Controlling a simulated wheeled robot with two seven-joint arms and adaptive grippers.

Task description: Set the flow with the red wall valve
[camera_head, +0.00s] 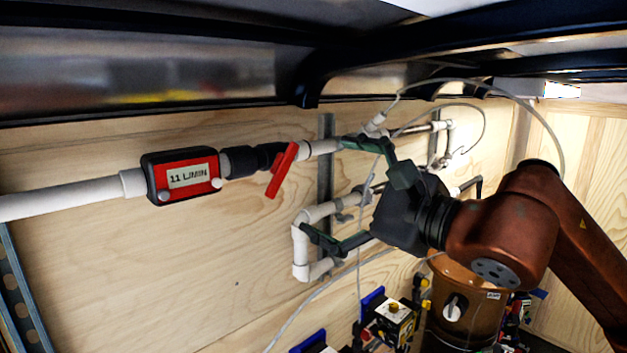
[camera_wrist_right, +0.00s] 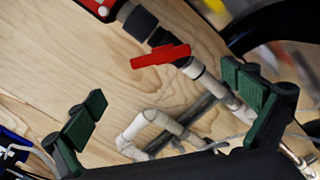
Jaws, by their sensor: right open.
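The red wall valve handle (camera_head: 282,170) sits on the white pipe along the wooden wall, tilted across the pipe line in the head view. It also shows in the right wrist view (camera_wrist_right: 160,56), ahead of the jaws. A red flow meter (camera_head: 182,176) to its left reads "11 L/MIN". My right gripper (camera_head: 340,190) is open and empty, to the right of the handle and apart from it. Its two green-padded fingers show wide apart in the wrist view (camera_wrist_right: 165,105). My left gripper is not in view.
A lower white pipe loop (camera_head: 301,250) and a metal wall strut (camera_head: 325,130) are close to my right gripper. A thin pale hose (camera_head: 318,297) runs down the wall. A copper-coloured tank (camera_head: 462,318) and small yellow-blue fittings (camera_head: 396,318) stand below. A dark beam runs overhead.

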